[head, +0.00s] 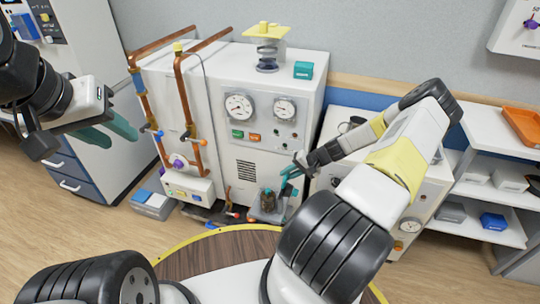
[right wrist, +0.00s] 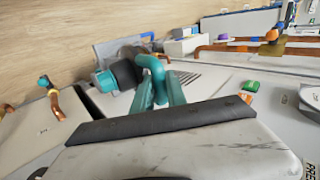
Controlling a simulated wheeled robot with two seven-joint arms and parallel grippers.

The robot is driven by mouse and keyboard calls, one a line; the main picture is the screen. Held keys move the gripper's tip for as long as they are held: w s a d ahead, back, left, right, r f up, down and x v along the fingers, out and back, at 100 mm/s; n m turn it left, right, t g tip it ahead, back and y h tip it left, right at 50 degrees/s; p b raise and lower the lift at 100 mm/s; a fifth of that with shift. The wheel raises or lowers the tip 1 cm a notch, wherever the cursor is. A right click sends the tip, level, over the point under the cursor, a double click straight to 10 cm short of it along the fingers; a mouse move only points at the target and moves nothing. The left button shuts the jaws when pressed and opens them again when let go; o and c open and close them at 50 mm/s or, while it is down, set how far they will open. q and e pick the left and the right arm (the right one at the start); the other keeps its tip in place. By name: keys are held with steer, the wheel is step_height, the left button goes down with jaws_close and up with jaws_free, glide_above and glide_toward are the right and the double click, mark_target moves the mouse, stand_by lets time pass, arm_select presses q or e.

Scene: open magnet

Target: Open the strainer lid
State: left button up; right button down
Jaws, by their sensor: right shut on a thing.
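The strainer (head: 268,202) is a small dark, brownish body on a grey base low in front of the white machine. My right gripper (head: 290,180) reaches down just above and right of it. In the right wrist view its teal fingers (right wrist: 160,90) are shut on a teal curved handle (right wrist: 152,64), which appears to belong to the strainer lid. A black cylinder and a teal round part (right wrist: 105,81) lie just beyond the fingers. Whether the lid is raised is hard to tell. My left gripper (head: 114,134) is open and empty at the left, far from the strainer.
The white machine (head: 262,155) with gauges and buttons stands behind the strainer. Copper pipes (head: 180,90) with valves run at its left. A grey-blue box (head: 152,204) lies on the floor. Shelves (head: 490,200) stand at the right. Open floor lies at the left.

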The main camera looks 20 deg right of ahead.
mark_target(295, 190)
steer(key=shift+s+d+f+t+y, duration=0.3)
steer(key=shift+s+d+y, duration=0.1)
steer(key=shift+s+d, duration=0.15)
steer(key=shift+s+d+f, duration=0.3)
steer(key=shift+s+d, duration=0.05)
steer(key=shift+d, duration=0.35)
steer(key=c, duration=1.3)
jaws_free()
steer(key=shift+c, duration=0.2)
steer(key=shift+r, duration=0.1)
steer(key=shift+d, duration=0.1)
steer(key=v, duration=0.7)
steer(key=shift+d+r, duration=0.25)
